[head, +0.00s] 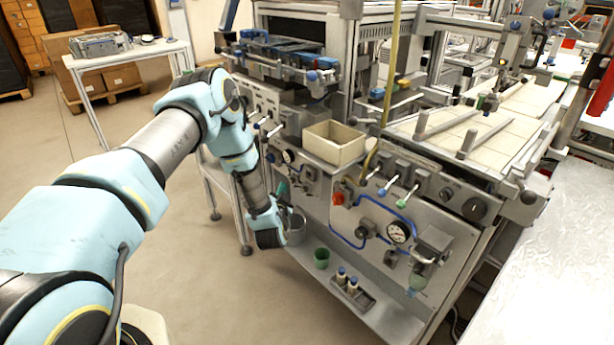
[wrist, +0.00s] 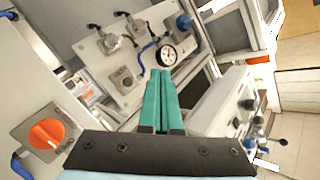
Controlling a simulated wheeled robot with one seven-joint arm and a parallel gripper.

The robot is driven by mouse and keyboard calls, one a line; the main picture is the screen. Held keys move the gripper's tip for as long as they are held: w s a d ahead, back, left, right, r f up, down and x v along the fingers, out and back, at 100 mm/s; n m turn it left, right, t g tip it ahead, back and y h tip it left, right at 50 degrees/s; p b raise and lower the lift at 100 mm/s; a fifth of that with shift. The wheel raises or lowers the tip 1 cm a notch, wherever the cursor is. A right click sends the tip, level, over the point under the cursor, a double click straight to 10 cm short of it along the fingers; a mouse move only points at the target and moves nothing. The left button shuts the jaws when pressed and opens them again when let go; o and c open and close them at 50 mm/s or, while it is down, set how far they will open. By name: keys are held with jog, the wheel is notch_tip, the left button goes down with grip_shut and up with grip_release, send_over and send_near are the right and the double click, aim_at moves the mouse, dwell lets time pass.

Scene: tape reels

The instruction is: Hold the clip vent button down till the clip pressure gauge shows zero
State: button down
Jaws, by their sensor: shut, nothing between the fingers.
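My gripper (head: 282,187) is at the front of the machine, its teal fingers pointing up beside a small grey panel (head: 312,188). In the wrist view the teal fingers (wrist: 160,73) are together and empty. Beyond their tips is a round white gauge (wrist: 166,55) with a dark rim; its reading is too small to tell. What looks like the same gauge (head: 288,156) shows in the head view. A square plate with a small round control (wrist: 124,80) sits left of the fingertips; I cannot tell whether it is the vent button. No contact is clear.
An orange-red knob (wrist: 46,133) is at lower left in the wrist view. A second gauge (head: 398,232) sits lower right on the machine. A beige bin (head: 334,143) stands above the panel.

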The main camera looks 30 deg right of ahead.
jog(key=w+d+b, duration=0.1)
jog(key=d+b, duration=0.1)
jog(key=d, duration=0.5)
jog(key=shift+w+b, duration=0.25)
jog(key=shift+b, duration=0.05)
jog(key=shift+d, duration=0.2)
dwell(1.6)
jog(key=shift+d+b, duration=0.3)
jog(key=shift+d, duration=0.05)
jog(key=shift+w+d+b, duration=0.15)
jog(key=shift+d+b, duration=0.15)
jog(key=shift+d, duration=0.05)
dwell(0.6)
dwell(0.3)
jog(key=shift+s+a, duration=0.2)
jog(key=shift+a, duration=0.55)
jog(key=shift+a, duration=0.1)
jog(key=shift+s+a+p, duration=0.25)
jog(key=shift+a+p, duration=0.2)
jog(key=shift+a, duration=0.75)
jog(key=shift+s+a+p, duration=0.25)
jog(key=shift+a+p, duration=0.2)
jog(key=shift+a, duration=0.75)
